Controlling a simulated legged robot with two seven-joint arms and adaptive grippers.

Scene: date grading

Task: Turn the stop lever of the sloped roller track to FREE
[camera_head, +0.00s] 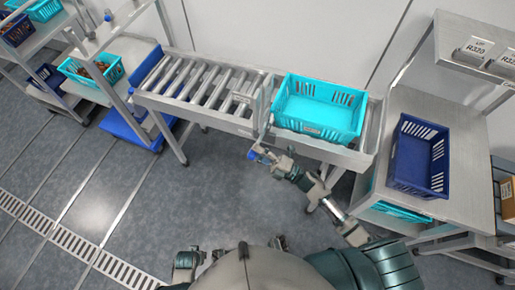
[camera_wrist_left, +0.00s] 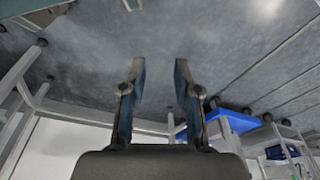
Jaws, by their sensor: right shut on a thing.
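The sloped roller track (camera_head: 195,80) runs across the back in the head view, with bare rollers on its left half. A teal crate (camera_head: 320,127) sits at its right end, beside an upright stop plate (camera_head: 264,108). The stop lever (camera_head: 253,153) is a small blue-ended part at the track's front edge, below the plate. My right gripper (camera_head: 262,156) is shut on the lever and hides much of it. Its FREE marking cannot be read. My left gripper (camera_wrist_left: 160,68) is open and empty in the left wrist view, with grey floor beyond its fingers.
A steel table (camera_head: 455,125) at the right holds a dark blue crate (camera_head: 418,158). Another teal crate (camera_head: 400,211) is below. Shelving with crates of dates, including a teal one (camera_head: 91,72), stands at the left. The floor in front of the track's left half is clear.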

